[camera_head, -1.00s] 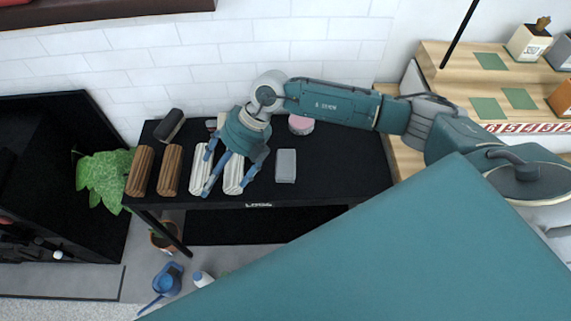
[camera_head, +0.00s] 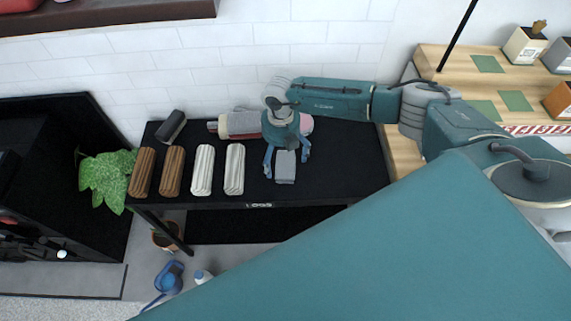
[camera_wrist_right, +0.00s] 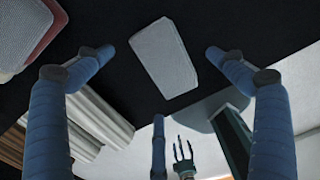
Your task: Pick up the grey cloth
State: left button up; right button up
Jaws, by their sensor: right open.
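The grey cloth (camera_head: 285,167) is a small folded block lying on the black table. In the right wrist view the grey cloth (camera_wrist_right: 164,58) lies between and beyond the spread fingers. My right gripper (camera_head: 287,172) is open above the cloth, with a finger on either side of it in the head view. I cannot tell whether the fingers touch it. The far end of the cloth is partly hidden by the gripper. The open right gripper (camera_wrist_right: 158,75) also shows in its own wrist view. My left gripper is not in the head view.
The black table (camera_head: 345,165) also holds two brown rolls (camera_head: 143,172), two white rolls (camera_head: 203,170), a dark roll (camera_head: 171,126) and a pale bundle (camera_head: 238,123) near the wall. A wooden shelf (camera_head: 402,155) stands to the right. The table right of the cloth is clear.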

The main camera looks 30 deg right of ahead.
aim_at(281, 164)
jog(key=shift+w+f, duration=0.15)
jog(key=shift+f, duration=1.4)
jog(key=c, duration=1.1)
jog(key=shift+c, duration=0.2)
jog(key=shift+r, duration=0.1)
notch_tip(281, 164, up, 20)
jog(key=b, duration=0.3)
jog(key=shift+c, duration=0.2)
